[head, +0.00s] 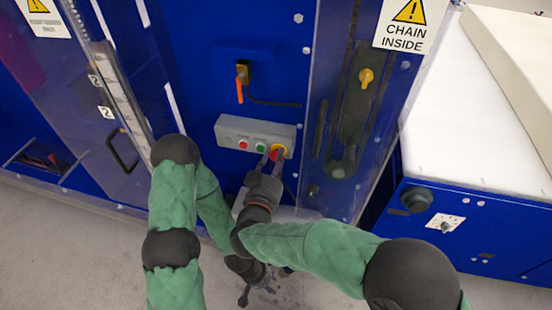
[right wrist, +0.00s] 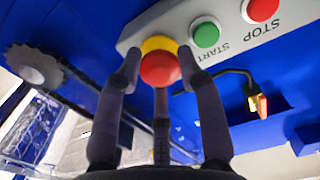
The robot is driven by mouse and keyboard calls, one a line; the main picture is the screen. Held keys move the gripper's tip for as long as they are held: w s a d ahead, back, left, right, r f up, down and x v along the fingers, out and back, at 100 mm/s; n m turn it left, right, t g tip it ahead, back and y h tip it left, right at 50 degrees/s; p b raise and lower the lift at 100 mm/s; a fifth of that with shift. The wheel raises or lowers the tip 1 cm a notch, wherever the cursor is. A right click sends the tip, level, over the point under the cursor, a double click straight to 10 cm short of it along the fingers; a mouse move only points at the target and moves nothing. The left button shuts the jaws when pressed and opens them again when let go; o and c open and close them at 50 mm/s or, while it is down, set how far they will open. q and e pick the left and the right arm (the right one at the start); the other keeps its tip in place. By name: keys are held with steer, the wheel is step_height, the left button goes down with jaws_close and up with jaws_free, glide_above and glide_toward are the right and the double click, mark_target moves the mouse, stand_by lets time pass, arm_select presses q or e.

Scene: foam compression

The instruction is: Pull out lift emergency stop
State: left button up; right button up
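The lift emergency stop, a red mushroom button on a yellow base (head: 279,148), sits at the right end of the grey control box (head: 228,127). In the right wrist view, the red button (right wrist: 158,69) lies between the fingertips of my right gripper (right wrist: 159,62). One finger is at each side and a third is below, close against its edge; whether they press on it I cannot tell. In the head view my right gripper (head: 275,162) partly covers the button. My left gripper (head: 265,288) hangs lower, near the floor, with its fingers spread and empty.
A green START button (right wrist: 206,34) and a red STOP button (right wrist: 262,9) sit beside the emergency stop. An orange-handled key or switch (head: 240,88) hangs above the box. Clear panels flank the box. A white-topped blue conveyor (head: 480,120) stands at right.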

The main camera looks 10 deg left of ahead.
jaws_close()
steer(key=shift+s, duration=0.2)
stand_by(0.3)
steer(key=o, duration=1.7)
jaws_free()
steer(key=shift+o, duration=0.2)
steer(key=shift+s, duration=0.1)
